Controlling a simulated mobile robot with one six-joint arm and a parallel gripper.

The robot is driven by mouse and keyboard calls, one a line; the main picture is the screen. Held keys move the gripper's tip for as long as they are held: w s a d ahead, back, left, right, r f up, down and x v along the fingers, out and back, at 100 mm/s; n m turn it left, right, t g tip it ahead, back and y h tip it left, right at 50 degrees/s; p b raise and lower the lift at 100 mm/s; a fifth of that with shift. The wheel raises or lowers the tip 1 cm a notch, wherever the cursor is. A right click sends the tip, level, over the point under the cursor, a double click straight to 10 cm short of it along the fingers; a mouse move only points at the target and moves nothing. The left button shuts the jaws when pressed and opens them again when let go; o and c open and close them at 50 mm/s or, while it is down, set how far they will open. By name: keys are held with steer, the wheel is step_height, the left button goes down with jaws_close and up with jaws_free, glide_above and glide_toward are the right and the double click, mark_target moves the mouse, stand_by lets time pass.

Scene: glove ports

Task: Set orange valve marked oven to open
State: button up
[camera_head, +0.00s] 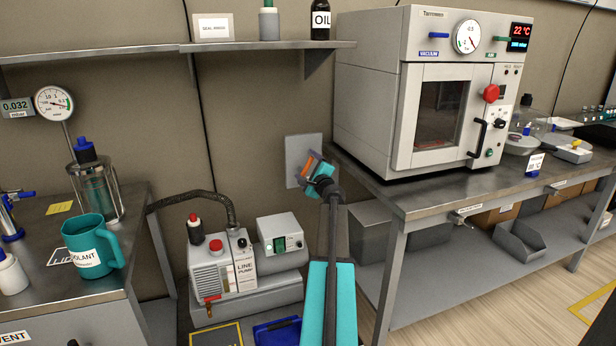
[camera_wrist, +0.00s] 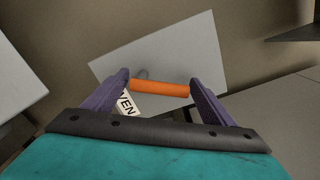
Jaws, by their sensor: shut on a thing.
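The orange valve handle (camera_wrist: 160,88) sits in front of a grey wall plate (camera_wrist: 207,58), between the two purple fingers of my gripper (camera_wrist: 160,92). A white label (camera_wrist: 127,104) beside it shows the letters "VEN"; the rest is hidden. In the head view the orange handle (camera_head: 307,163) shows in front of the wall plate (camera_head: 301,148), partly covered by my gripper (camera_head: 314,168). My gripper is shut on the handle, with a finger at each end of it. The handle lies nearly level in the wrist view. An open marking cannot be made out.
A vacuum oven (camera_head: 375,95) stands on a metal bench (camera_head: 400,195) to the right of the plate. A line pump (camera_head: 222,268) and a small grey box (camera_head: 281,234) stand below left. A shelf (camera_head: 250,46) runs above. Bare wall surrounds the plate.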

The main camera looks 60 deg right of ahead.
steer(key=n+b, duration=0.3)
steer(key=a+n+b, duration=0.1)
steer(key=b, duration=0.1)
steer(key=shift+w+f+n, duration=0.15)
steer(key=shift+w+n, duration=0.15)
steer(key=shift+w, duration=0.1)
steer(key=shift+w+a+n+b, duration=0.15)
steer(key=shift+a+n+b, duration=0.1)
steer(key=shift+n+b, duration=0.65)
steer(key=shift+r, duration=0.2)
steer(key=o, duration=1.5)
steer(key=shift+r, duration=0.1)
steer(key=shift+s, duration=0.2)
steer(key=p+v, duration=0.2)
steer(key=v, duration=1.1)
steer(key=shift+a, duration=0.25)
